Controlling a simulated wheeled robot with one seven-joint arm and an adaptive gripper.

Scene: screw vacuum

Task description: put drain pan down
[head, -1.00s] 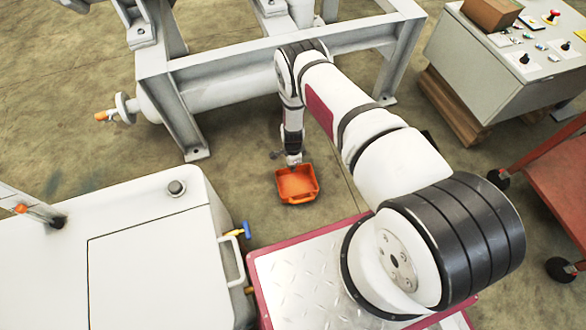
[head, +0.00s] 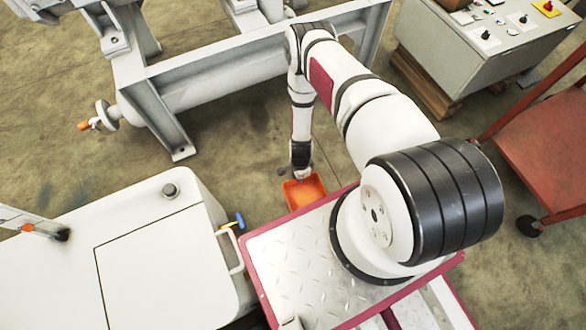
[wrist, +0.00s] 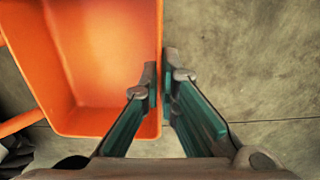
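The orange drain pan (head: 312,185) is in front of my base plate, and the plate hides its near side. My gripper (head: 301,176) is at the pan's far rim. In the wrist view the pan (wrist: 95,60) fills the left half and looks empty. The gripper (wrist: 160,85) has one finger inside the pan's wall and one outside, closed on the wall. An orange handle bar sticks out at the pan's left. I cannot tell whether the pan touches the floor.
A white cabinet (head: 150,250) with a handle stands at left. A grey steel frame (head: 250,55) is behind the pan. A control box (head: 460,50) and a red cart (head: 540,150) are at right. Bare floor (head: 230,170) lies between frame and cabinet.

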